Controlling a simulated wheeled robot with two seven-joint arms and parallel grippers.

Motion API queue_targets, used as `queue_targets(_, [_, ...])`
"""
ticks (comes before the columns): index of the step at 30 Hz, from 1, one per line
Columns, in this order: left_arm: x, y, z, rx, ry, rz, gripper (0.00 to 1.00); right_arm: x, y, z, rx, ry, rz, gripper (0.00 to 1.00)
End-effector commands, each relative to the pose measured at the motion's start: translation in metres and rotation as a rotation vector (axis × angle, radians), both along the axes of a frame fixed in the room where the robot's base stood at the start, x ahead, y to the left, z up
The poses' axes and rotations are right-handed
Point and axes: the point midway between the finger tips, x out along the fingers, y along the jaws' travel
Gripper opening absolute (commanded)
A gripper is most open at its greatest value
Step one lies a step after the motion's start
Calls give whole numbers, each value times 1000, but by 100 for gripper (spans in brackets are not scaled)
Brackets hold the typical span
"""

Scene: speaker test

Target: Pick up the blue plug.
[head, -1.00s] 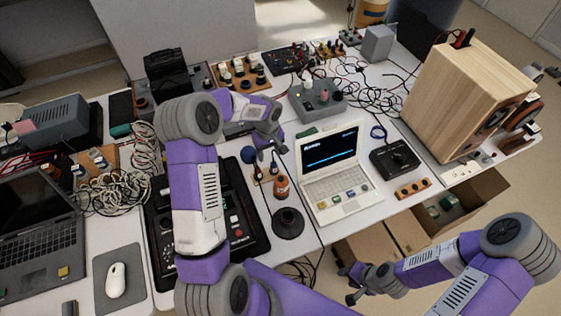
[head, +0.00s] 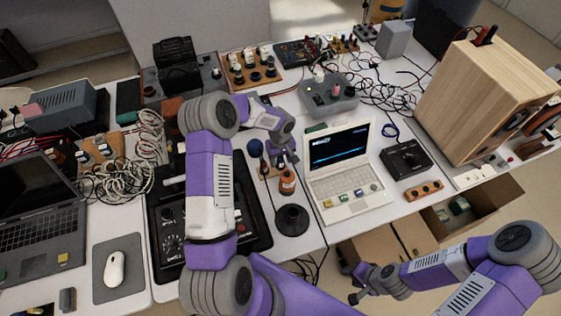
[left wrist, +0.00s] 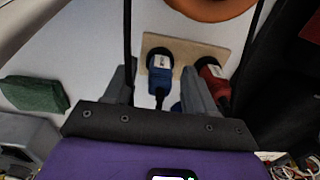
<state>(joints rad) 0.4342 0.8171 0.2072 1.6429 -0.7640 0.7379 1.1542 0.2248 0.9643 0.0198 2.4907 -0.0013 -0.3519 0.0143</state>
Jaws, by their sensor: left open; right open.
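The blue plug (left wrist: 160,68) stands on a small tan board (left wrist: 185,48) in the left wrist view, with a white label on its top. A red plug (left wrist: 210,78) is beside it on the right. My left gripper (left wrist: 160,82) is open, and its two fingers show on either side of the blue plug in the picture. I cannot tell whether they touch it. In the head view my left gripper (head: 284,156) is over the table near the tan board, and the blue plug is hard to make out. My right gripper (head: 354,283) is open and empty, low in front of the table.
A white laptop (head: 340,165) is to the right, a black console (head: 170,240) to the left. An open cardboard box (head: 470,208) sits beyond my right gripper.

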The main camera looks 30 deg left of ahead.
Motion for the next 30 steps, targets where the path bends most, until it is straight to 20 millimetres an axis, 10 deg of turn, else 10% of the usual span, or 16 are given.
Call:
queue_targets(12, [0, 0, 1, 0, 0, 0, 2, 0, 0, 0, 0, 0, 0, 43])
queue_targets(30, [1, 0, 38, 2, -4, 0, 0, 0, 0, 6, 0, 0, 0, 43])
